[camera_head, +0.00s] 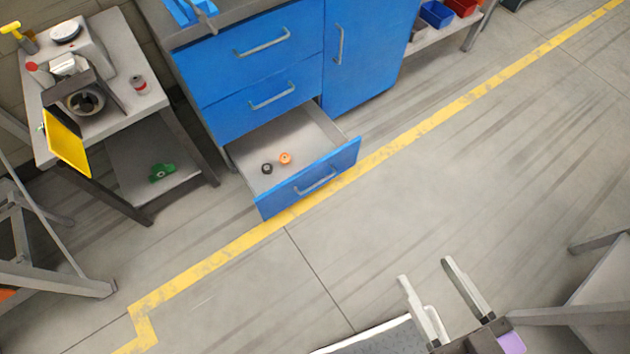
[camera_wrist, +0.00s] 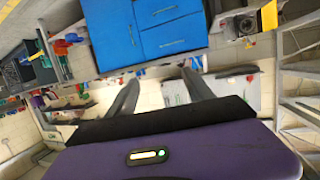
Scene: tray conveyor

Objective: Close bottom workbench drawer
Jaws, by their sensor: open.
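The bottom drawer (camera_head: 312,182) of the blue workbench (camera_head: 250,70) is pulled out. Its blue front with a grey bar handle (camera_head: 316,184) stands over the yellow floor line. Inside the drawer lie a small black ring-like item (camera_head: 267,169) and a small orange one (camera_head: 285,158). The two blue drawers above are shut. My gripper (camera_head: 424,268) is at the lower right in the head view, open and empty, well apart from the drawer. In the wrist view the blue workbench (camera_wrist: 172,28) is at the top, beyond the two fingers (camera_wrist: 160,88).
A grey side table (camera_head: 100,110) with a yellow panel (camera_head: 66,143) stands left of the workbench. A grey metal frame (camera_head: 50,270) is at the far left. Another grey table (camera_head: 600,290) is at the right edge. The floor (camera_head: 430,190) before the drawer is clear.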

